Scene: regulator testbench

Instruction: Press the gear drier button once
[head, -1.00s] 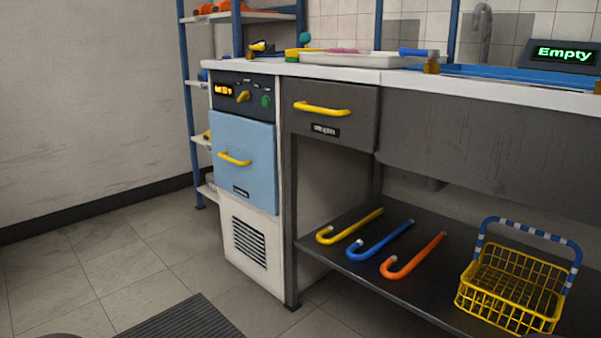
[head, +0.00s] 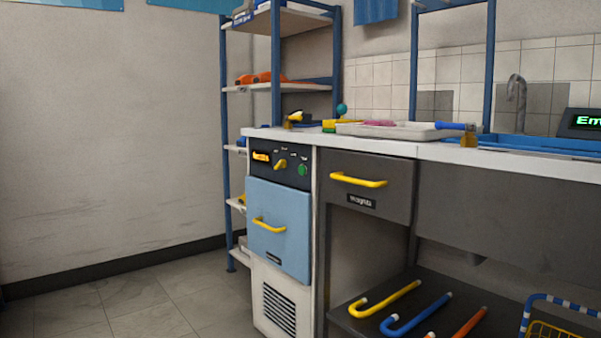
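The gear drier (head: 292,215) is a light cabinet with a closed blue front door and a yellow handle (head: 269,224). Its dark control panel (head: 264,171) sits above the door. The panel has a lit orange display (head: 262,156), a yellow knob (head: 281,164) and a round green button (head: 303,170) at its right side. Neither of my grippers is in the head view.
A grey counter with a closed drawer (head: 336,196) adjoins the drier on the right. A white tray (head: 400,132) lies on top. Hooked tubes and a yellow basket (head: 552,330) are on the lower shelf. Blue-framed shelving (head: 276,80) stands behind. Floor (head: 130,300) at left is clear.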

